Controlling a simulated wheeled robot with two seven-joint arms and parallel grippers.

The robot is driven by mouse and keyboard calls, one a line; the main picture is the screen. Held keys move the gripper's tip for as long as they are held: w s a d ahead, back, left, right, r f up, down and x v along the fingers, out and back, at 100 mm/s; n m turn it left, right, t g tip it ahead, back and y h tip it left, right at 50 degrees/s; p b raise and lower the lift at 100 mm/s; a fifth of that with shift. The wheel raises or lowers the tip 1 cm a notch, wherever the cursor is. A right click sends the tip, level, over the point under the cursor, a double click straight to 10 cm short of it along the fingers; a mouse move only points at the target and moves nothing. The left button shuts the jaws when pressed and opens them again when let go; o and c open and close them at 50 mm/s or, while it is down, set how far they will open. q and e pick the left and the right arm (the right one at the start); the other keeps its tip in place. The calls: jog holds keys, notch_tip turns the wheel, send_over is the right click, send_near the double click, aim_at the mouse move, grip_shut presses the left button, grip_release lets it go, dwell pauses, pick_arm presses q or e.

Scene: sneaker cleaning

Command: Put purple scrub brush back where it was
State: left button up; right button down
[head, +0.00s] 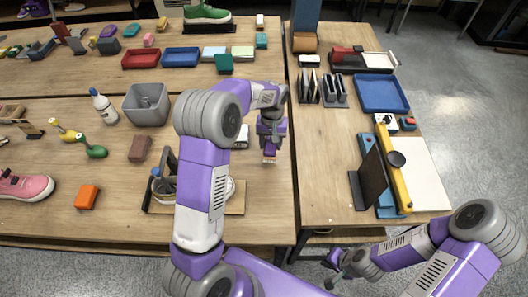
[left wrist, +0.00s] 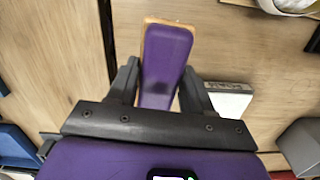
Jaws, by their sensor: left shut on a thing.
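The purple scrub brush (left wrist: 165,60) has a purple back with a tan edge and lies between the fingers of my left gripper (left wrist: 163,88) in the left wrist view. The gripper is shut on it. In the head view my left gripper (head: 270,145) points down near the right edge of the left table, and only the brush's lower end (head: 269,159) shows below it. I cannot tell whether the brush touches the wood. My right gripper (head: 336,261) is low in front of the tables, small and dark, and its opening is unclear.
A white box (head: 241,136) stands just left of the brush. A shoe on a wooden stand (head: 236,200) is partly hidden by my left arm. A grey bin (head: 147,104) stands farther left. The right table holds a blue tray (head: 381,93) and slotted holders (head: 309,87).

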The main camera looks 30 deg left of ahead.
aim_at(268, 141)
pick_arm(q)
jog(key=shift+w+a+r+n+t, duration=0.25)
jog(key=shift+w+a+r, duration=0.1)
jog(key=shift+w+a, duration=0.25)
jog(key=shift+w+a+r+n+t, duration=0.15)
jog(key=shift+w+a+r+n, duration=0.15)
jog(key=shift+w+a, duration=0.25)
jog(key=f, duration=0.5)
jog(key=shift+w+f, duration=0.2)
jog(key=shift+w, duration=0.05)
jog(key=shift+f+b, duration=0.4)
jog(key=shift+f, duration=1.65)
jog(key=shift+f, duration=0.15)
jog(key=o, duration=0.9)
jog(key=shift+o, duration=0.2)
